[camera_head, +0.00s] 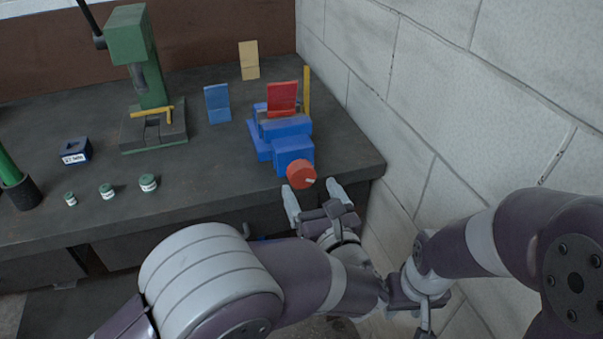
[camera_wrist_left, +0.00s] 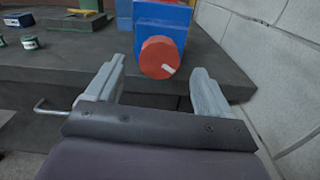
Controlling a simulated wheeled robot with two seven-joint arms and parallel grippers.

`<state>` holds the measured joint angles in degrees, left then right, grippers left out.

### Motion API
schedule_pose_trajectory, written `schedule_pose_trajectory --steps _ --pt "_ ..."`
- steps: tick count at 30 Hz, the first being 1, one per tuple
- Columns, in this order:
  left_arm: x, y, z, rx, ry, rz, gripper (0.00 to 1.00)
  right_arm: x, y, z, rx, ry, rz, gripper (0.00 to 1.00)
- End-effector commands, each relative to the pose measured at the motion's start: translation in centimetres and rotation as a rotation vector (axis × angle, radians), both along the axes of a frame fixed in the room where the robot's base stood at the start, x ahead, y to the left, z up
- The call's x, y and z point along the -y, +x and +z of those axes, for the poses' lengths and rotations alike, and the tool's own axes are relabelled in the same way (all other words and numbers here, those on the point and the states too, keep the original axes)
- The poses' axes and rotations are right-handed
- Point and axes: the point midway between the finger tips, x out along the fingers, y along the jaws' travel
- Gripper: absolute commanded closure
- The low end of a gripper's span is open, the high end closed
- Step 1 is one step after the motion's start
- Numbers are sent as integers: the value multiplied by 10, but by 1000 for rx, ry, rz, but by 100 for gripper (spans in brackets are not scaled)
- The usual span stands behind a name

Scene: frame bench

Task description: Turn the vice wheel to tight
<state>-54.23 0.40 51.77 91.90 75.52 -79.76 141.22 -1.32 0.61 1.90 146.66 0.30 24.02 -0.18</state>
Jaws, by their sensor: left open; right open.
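The blue vice (camera_head: 292,148) stands at the right end of the dark bench, and it also shows in the left wrist view (camera_wrist_left: 163,18). Its red wheel (camera_head: 301,174) faces the front edge and carries a short white mark; in the left wrist view the wheel (camera_wrist_left: 158,58) lies just beyond the fingertips, with the mark pointing to the lower right. A red plate (camera_head: 282,98) stands upright at the vice's jaws. My left gripper (camera_head: 313,190) is open and empty in front of the wheel, apart from it. My right gripper (camera_head: 424,316) is low at the right, partly cut off by the lower edge.
A green press (camera_head: 135,45) stands left of the vice. Blue (camera_head: 217,104) and tan (camera_head: 249,61) plates and a yellow post (camera_head: 307,92) are near the vice. Several small jars (camera_head: 148,183) and a blue block (camera_head: 75,150) lie left. A block wall (camera_head: 440,90) closes the right side.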

Motion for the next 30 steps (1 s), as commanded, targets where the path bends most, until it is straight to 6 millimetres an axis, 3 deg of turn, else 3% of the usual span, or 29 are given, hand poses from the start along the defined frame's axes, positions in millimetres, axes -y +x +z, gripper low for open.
schedule_pose_trajectory --steps 3,9,20,21,25,26,30 --pt "-9 26 1 0 1 4 19 0 0 4 0 0 0 57" --pt "-18 54 0 -2 3 0 19 0 0 7 -1 0 0 57" --pt "-20 62 0 -1 2 -2 19 0 0 7 -1 0 0 57" --pt "-20 62 0 -1 3 -2 22 0 0 7 -1 0 0 57" --pt "-20 62 0 -1 3 -2 64 0 0 7 -1 0 0 57" --pt "-20 62 0 -1 3 -2 71 0 0 7 -1 0 0 57" --pt "-20 62 0 -2 5 -2 71 0 0 7 -1 0 0 57"
